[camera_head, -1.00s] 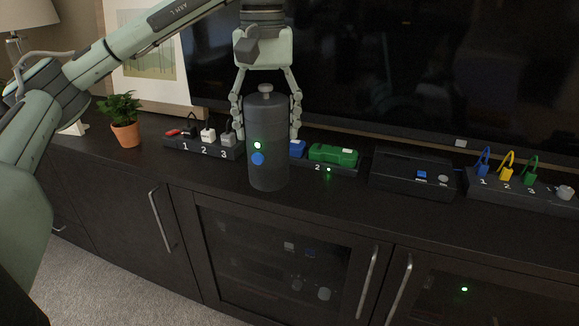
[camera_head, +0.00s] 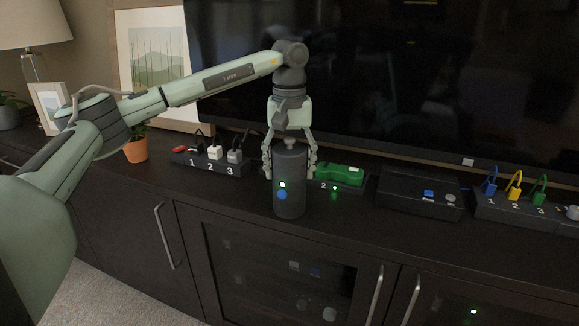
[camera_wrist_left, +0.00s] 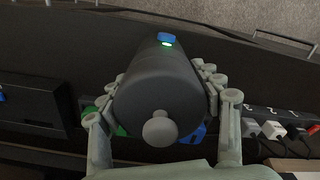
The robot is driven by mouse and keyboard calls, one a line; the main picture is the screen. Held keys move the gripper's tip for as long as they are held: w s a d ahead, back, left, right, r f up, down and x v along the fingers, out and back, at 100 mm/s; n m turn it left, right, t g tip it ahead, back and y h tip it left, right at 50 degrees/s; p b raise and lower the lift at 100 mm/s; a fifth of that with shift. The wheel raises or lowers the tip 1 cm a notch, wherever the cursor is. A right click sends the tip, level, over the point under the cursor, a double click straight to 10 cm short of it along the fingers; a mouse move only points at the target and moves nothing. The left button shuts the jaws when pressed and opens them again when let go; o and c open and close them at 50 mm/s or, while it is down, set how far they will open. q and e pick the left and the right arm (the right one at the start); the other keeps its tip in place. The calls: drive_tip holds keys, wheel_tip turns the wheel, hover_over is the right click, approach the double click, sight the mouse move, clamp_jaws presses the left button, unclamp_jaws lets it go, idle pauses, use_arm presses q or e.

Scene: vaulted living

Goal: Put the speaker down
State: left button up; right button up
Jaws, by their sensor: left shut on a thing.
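The speaker (camera_head: 289,190) is a dark grey upright cylinder with a pale knob on top, a blue button and a lit green light on its front. It is at the front of the dark cabinet top (camera_head: 350,217) in the head view; I cannot tell whether its base touches the surface. My left gripper (camera_head: 290,171) comes down from above and is shut around the speaker's upper sides. The speaker (camera_wrist_left: 158,95) also fills the middle of the left wrist view, between the fingers. My right gripper is not in view.
A numbered strip with plugs (camera_head: 211,160) stands left of the speaker. A green block (camera_head: 340,174) sits close behind it on the right. A black box (camera_head: 420,195) and a strip with coloured tags (camera_head: 528,207) stand further right. The television (camera_head: 420,80) is behind.

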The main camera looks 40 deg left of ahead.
use_arm(q)
drive_tip(key=o, duration=1.9)
drive_tip(key=shift+c, duration=0.2)
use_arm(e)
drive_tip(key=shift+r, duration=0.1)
use_arm(q)
wheel_tip(320, 180, up, 11)
drive_tip(key=shift+r+p, duration=0.2)
drive_tip(key=shift+p, duration=0.15)
drive_tip(key=shift+r, duration=0.4)
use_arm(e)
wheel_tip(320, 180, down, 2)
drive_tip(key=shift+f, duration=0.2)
